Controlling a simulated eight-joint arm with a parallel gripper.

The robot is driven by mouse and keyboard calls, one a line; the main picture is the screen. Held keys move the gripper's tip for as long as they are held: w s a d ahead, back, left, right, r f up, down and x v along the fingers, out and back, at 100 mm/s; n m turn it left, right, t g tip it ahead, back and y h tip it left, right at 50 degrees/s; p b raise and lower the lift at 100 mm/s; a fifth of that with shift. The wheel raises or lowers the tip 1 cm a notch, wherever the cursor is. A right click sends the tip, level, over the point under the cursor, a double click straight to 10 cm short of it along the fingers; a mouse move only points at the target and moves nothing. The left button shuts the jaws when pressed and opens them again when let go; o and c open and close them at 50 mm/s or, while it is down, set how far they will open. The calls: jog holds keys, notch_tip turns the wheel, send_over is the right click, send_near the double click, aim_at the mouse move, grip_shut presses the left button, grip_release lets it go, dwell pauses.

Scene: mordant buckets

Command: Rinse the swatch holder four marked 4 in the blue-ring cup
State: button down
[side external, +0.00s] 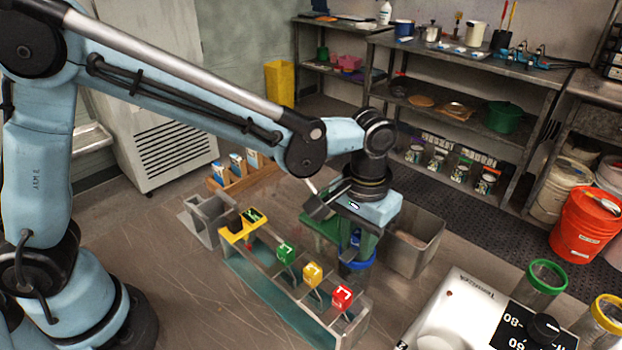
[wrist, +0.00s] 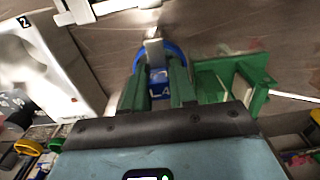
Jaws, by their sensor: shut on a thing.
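My gripper (side external: 357,238) has green fingers and points down. In the wrist view its fingers (wrist: 156,92) are shut on a blue swatch holder (wrist: 158,88) with white marks on its face; I cannot read them surely as a 4. The holder also shows as a bit of blue between the fingers in the side view (side external: 355,240). The blue-ring cup (side external: 357,265) is right below the fingers; its ring (wrist: 176,54) curves around the holder in the wrist view. The fingers hide much of the cup, so I cannot tell how deep the holder sits.
A grey rack (side external: 262,283) at the left holds green (side external: 286,253), yellow (side external: 312,275) and red (side external: 342,297) holders. A green stand (wrist: 235,75) is close beside the cup. A grey bin (side external: 425,250) is to the right. A white device (side external: 460,300) and green-ring cup (side external: 545,280) stand in front.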

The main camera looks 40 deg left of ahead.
jog(key=shift+r, duration=0.2)
jog(key=shift+r, duration=0.2)
jog(key=shift+f, duration=0.15)
dwell(0.9)
jog(key=shift+f, duration=0.25)
jog(key=shift+r, duration=0.25)
dwell(1.2)
jog(key=shift+f, duration=0.25)
jog(key=shift+r, duration=0.15)
dwell(1.0)
jog(key=shift+r, duration=3.35)
